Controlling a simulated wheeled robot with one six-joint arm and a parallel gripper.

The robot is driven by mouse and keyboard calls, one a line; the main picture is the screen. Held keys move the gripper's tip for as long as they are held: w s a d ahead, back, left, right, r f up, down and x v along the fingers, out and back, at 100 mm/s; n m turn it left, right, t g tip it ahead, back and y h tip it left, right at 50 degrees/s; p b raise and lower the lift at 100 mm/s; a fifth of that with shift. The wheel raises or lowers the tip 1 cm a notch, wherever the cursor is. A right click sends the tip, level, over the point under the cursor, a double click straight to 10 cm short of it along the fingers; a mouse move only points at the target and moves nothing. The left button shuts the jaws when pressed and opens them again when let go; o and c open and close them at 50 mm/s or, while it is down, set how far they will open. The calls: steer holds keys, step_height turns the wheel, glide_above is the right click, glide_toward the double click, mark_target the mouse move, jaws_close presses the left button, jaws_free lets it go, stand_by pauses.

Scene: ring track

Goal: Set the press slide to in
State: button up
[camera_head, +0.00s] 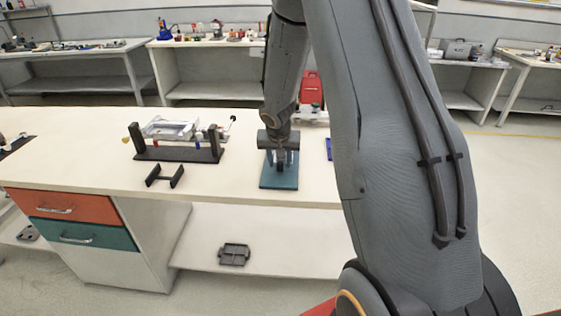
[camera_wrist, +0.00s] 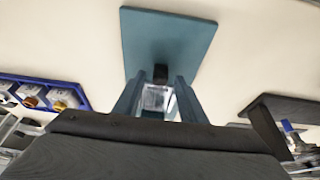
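A press stands on a flat teal base plate (camera_head: 280,181) on the white bench, in front of my arm's end. In the wrist view the same base plate (camera_wrist: 168,38) lies at the top centre. A small black block (camera_wrist: 160,73) sits at the plate's near edge. Two blue-grey upright bars flank a clear or silvery piece (camera_wrist: 155,98) below it. My gripper (camera_head: 281,152) is right over the press, pointing down. Its dark body fills the bottom of the wrist view. I cannot separate its fingertips from the press parts, nor tell whether it touches the slide.
A black stand (camera_head: 178,153) carrying a silvery frame stands to the left, with a small black bracket (camera_head: 164,176) before it. A blue tray (camera_wrist: 40,91) with several small parts lies left in the wrist view. Bench top between the stand and press is clear.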

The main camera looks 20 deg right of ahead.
steer(key=v, duration=0.7)
steer(key=shift+r, duration=0.3)
steer(key=shift+s+a, duration=0.1)
